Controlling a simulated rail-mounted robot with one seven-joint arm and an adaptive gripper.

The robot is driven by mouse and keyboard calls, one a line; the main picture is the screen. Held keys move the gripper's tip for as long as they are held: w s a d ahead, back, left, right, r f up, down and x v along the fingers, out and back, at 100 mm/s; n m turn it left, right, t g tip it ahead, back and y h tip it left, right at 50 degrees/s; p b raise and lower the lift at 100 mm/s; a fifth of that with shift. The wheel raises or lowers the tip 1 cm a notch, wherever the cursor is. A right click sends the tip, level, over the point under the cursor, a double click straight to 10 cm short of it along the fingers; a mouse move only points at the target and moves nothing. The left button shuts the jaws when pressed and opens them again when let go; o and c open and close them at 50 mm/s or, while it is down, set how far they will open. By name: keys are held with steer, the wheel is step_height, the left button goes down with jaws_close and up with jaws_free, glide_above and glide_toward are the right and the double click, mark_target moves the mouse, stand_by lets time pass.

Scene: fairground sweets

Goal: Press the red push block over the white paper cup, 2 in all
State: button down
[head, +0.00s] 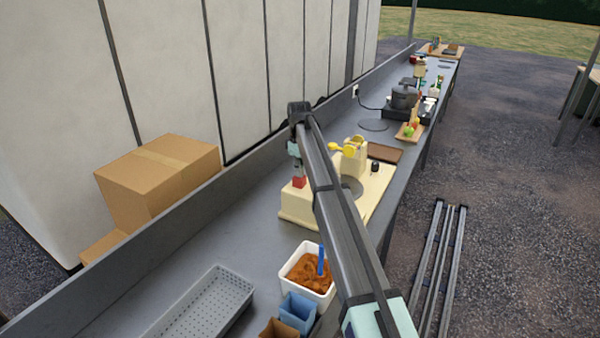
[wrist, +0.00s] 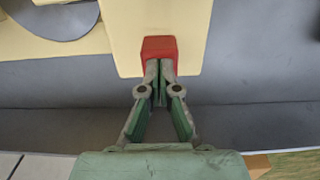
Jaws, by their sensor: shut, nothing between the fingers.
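The red push block (head: 299,182) sits at the near left end of a cream machine (head: 296,208). In the wrist view the red block (wrist: 158,46) shows at the edge of a cream panel (wrist: 150,16). My gripper (wrist: 161,66) is shut and empty, its fingertips together at the block's lower edge in the picture. In the head view my gripper (head: 297,170) points down right above the block; whether it touches the block I cannot tell. I cannot make out a white paper cup in either view.
A yellow-handled dispenser (head: 352,154) stands on the cream machine, right of my gripper. Nearer are a white tub of brown filling (head: 291,281), a blue container (head: 297,312) and a grey perforated tray (head: 205,305). Cardboard boxes (head: 160,180) stand behind the counter's back edge.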

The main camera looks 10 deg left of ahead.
steer(key=shift+r+p, duration=0.8)
steer(key=shift+r, duration=0.95)
steer(key=shift+f, duration=0.1)
steer(key=shift+f+b, duration=0.5)
steer(key=shift+f, duration=1.5)
steer(key=shift+r+p, duration=1.05)
steer(key=shift+r, duration=1.1)
step_height(320, 180, up, 5)
steer(key=shift+p, duration=1.15)
